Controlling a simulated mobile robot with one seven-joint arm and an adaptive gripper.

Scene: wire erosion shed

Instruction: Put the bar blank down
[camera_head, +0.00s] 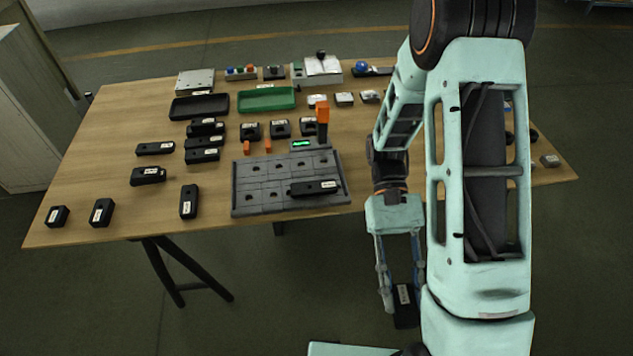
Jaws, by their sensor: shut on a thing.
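My gripper (401,285) points down in front of the table's near edge, right of the middle of the view. It is shut on a dark bar blank (404,306) with a white label. The bar blank hangs upright over the floor, apart from the table. Its lower end is near the bottom of the view. The wooden table (120,190) carries several similar dark labelled blocks. One dark labelled bar (316,188) lies on the grey slotted plate (240,205) at the table's front. My arm hides the right part of the table.
A black tray (199,107) and a green tray (266,99) stand towards the back. An orange upright post (322,120) stands behind the grey plate. Loose dark blocks lie at the left. Bare tabletop shows at the left and between the blocks and the grey plate.

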